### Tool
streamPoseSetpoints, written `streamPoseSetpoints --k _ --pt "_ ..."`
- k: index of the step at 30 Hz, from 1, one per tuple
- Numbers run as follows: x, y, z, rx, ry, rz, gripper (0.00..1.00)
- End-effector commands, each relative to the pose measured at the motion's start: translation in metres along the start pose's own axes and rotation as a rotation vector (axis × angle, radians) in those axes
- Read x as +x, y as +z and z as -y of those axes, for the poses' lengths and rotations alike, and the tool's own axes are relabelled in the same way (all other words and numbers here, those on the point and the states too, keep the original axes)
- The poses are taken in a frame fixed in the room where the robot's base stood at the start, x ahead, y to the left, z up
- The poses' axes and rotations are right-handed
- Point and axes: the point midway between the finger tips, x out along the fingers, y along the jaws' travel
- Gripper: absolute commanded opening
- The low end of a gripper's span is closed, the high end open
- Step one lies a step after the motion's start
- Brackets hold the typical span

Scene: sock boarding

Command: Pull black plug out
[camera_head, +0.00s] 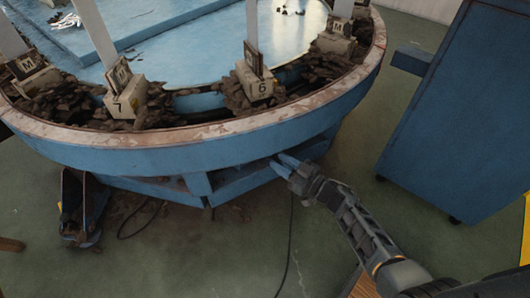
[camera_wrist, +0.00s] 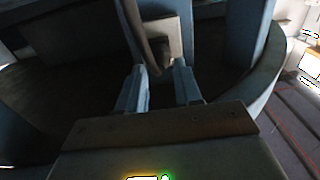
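In the wrist view a dark plug with a black cable (camera_wrist: 139,35) shows ahead, against a pale grey socket box (camera_wrist: 172,22) on the machine's underside. The plug's exact outline is hard to make out in the shade. My gripper (camera_wrist: 159,88) is open, its two blue-grey fingers apart on either side of the cable's lower end. Whether either finger touches it cannot be told. In the head view my gripper (camera_head: 279,163) reaches in under the rim of the round blue machine (camera_head: 215,158); the plug and socket are hidden there.
A thin black cable (camera_head: 291,240) runs down across the green floor below my gripper. The machine's blue frame closely surrounds the socket.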

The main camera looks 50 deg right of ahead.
Motion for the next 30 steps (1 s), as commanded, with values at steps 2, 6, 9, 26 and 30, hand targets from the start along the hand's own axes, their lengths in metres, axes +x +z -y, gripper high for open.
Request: streamPoseSetpoints --k 2,6,9,26,30 --pt "0.000 0.000 0.000 0.000 0.000 0.000 0.34" --pt "0.000 0.000 0.000 0.000 0.000 0.000 0.34" --pt "0.000 0.000 0.000 0.000 0.000 0.000 0.34" --pt "0.008 0.000 0.000 0.000 0.000 -0.002 0.34" --pt "0.010 0.000 0.000 0.000 0.000 -0.002 0.34"
